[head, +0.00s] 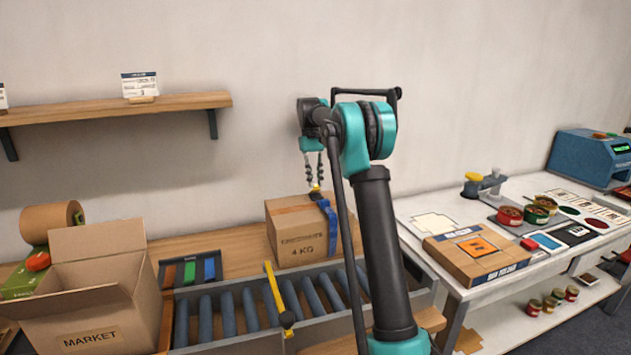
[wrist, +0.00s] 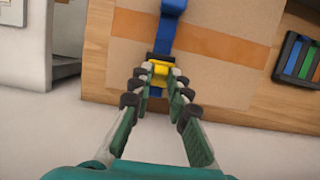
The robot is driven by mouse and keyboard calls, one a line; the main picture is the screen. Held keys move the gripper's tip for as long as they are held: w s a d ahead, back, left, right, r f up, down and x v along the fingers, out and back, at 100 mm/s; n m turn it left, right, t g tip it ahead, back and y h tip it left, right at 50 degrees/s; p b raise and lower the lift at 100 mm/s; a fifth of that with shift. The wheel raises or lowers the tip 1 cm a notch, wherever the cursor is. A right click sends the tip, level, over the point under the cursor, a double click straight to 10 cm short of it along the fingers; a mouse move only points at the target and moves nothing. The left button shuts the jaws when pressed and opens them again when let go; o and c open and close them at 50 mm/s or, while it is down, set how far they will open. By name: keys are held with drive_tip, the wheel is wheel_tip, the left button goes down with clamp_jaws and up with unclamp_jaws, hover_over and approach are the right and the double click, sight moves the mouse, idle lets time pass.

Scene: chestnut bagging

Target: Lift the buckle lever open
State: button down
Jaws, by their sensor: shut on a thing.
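The buckle (wrist: 152,84) sits on a blue strap (wrist: 166,40) that runs over a closed cardboard box (wrist: 230,65). Its yellow lever (wrist: 160,69) lies between my fingertips. My gripper (wrist: 160,78) is shut on the lever, with a finger on each side of it. In the head view, my gripper (head: 315,184) reaches down to the top of the box (head: 292,243), marked 4 KG, beside the blue strap (head: 328,215). The lever's exact angle is hard to tell, as the fingers partly cover the buckle.
The box stands on a wooden bench behind a roller conveyor (head: 240,308) with a yellow bar (head: 274,290) across it. An open MARKET carton (head: 90,330) is at left. A white table (head: 420,205) with a flat carton (head: 475,255) stands at right. A wall shelf (head: 180,103) is at upper left.

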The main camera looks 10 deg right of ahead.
idle(0.3)
drive_tip(key=c, duration=1.4)
unclamp_jaws()
drive_tip(key=shift+c, duration=0.2)
drive_tip(key=v, duration=0.7)
drive_tip(key=shift+r, duration=0.2)
drive_tip(key=shift+w, duration=0.1)
